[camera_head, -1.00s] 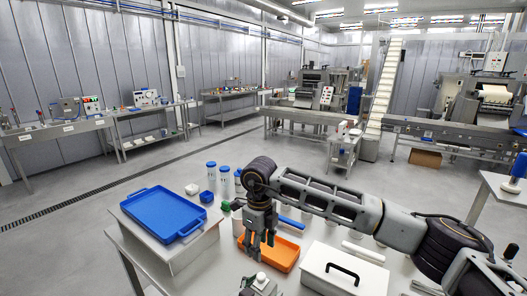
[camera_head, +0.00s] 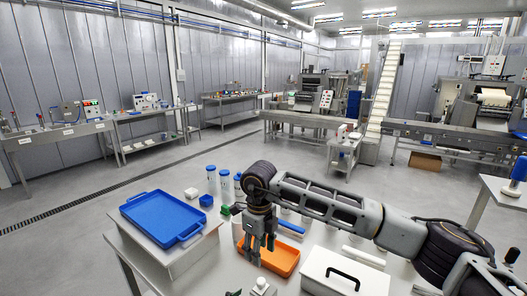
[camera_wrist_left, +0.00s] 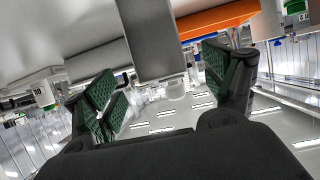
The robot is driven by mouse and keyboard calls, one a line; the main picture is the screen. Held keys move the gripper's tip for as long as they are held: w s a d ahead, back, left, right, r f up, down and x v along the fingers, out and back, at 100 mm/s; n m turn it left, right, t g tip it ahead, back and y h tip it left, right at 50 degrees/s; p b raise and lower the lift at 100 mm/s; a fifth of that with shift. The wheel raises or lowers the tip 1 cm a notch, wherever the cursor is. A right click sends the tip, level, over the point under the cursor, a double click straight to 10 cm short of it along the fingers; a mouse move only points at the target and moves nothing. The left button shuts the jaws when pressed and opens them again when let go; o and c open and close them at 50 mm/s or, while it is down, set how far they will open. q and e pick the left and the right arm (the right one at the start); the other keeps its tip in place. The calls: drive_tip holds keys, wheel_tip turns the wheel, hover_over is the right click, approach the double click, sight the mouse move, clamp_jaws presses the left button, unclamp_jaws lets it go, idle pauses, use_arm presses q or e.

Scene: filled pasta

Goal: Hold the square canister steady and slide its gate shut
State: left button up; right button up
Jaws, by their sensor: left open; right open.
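The square canister (camera_head: 262,287) is a pale block with a small knob-like top at the bottom edge of the head view, mostly cut off; its gate cannot be made out. In the left wrist view a grey square-sided block (camera_wrist_left: 155,40), apparently the canister, stands between and beyond the fingertips. My left gripper (camera_wrist_left: 168,88) is open around its end, with green pads apart from its sides. My right gripper (camera_head: 262,252) is open and points down, in front of the orange tray and beyond the canister. It appears empty.
An orange tray (camera_head: 284,268) lies behind the right gripper. A white box with a black handle (camera_head: 316,284) stands to the right. A blue tray (camera_head: 163,196) on a raised stand is to the left. Several blue-capped bottles (camera_head: 225,182) stand behind.

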use_arm(q)
drive_tip(key=shift+v, duration=2.25)
drive_tip(key=shift+s+a, duration=0.1)
